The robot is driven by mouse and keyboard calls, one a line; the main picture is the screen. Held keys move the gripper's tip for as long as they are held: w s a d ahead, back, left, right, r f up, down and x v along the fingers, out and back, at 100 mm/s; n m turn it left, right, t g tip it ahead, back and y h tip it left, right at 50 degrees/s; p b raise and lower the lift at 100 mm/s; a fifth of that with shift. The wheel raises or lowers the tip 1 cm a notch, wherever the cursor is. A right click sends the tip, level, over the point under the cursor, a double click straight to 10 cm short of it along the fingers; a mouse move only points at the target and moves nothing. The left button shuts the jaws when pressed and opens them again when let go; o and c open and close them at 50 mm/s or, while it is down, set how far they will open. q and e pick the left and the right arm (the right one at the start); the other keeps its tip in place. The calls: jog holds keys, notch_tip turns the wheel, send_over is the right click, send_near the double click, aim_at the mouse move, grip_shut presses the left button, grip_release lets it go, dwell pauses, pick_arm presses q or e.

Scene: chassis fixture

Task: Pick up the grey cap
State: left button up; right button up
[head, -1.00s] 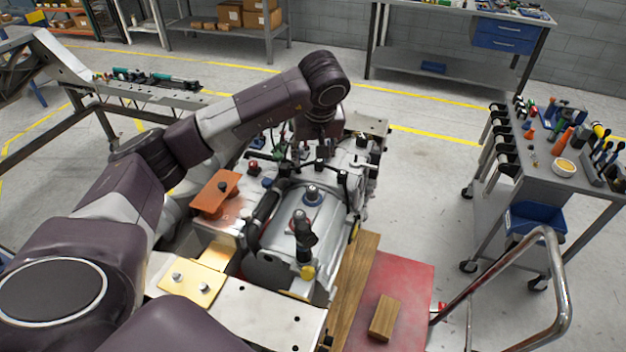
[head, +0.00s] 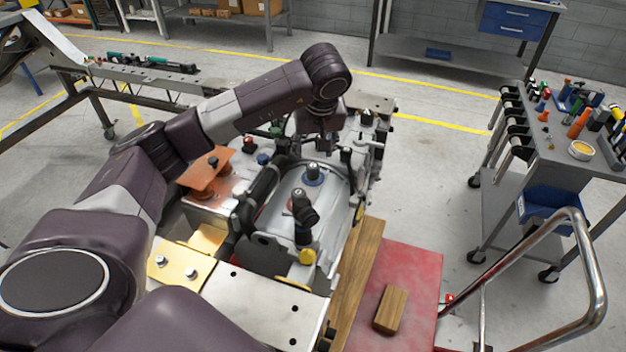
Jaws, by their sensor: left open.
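A small grey cap (head: 313,170) with a blue ring around its base stands on the silver housing (head: 332,205) of the chassis fixture in the head view. I take this to be the grey cap, though several similar fittings are close by. My left arm reaches in from the left and bends down over the fixture. My left gripper (head: 323,142) points down just behind the cap in the picture, open, and appears apart from it. Its fingertips are small and partly lost among dark fittings. My right gripper is not in view.
A dark elbow fitting (head: 304,212) and a yellow cap (head: 307,256) sit in front of the grey cap. A wooden block (head: 390,309) lies on a red surface (head: 415,275). A tool cart (head: 565,165) stands at right.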

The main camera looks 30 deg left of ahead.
aim_at(313, 168)
pick_arm(q)
jog(key=x, duration=0.2)
jog(key=p+x, duration=0.1)
jog(key=x, duration=0.2)
jog(key=p+x, duration=0.1)
jog(key=x, duration=0.1)
jog(key=shift+s+d+f, duration=0.15)
jog(key=shift+d+f, duration=0.15)
jog(key=shift+f, duration=0.2)
jog(key=shift+a+f+p, duration=0.1)
jog(key=shift+f+p, duration=0.2)
jog(key=shift+f, duration=0.15)
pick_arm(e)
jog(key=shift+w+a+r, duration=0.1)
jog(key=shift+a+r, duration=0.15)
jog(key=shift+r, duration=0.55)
pick_arm(q)
jog(key=c, duration=0.8)
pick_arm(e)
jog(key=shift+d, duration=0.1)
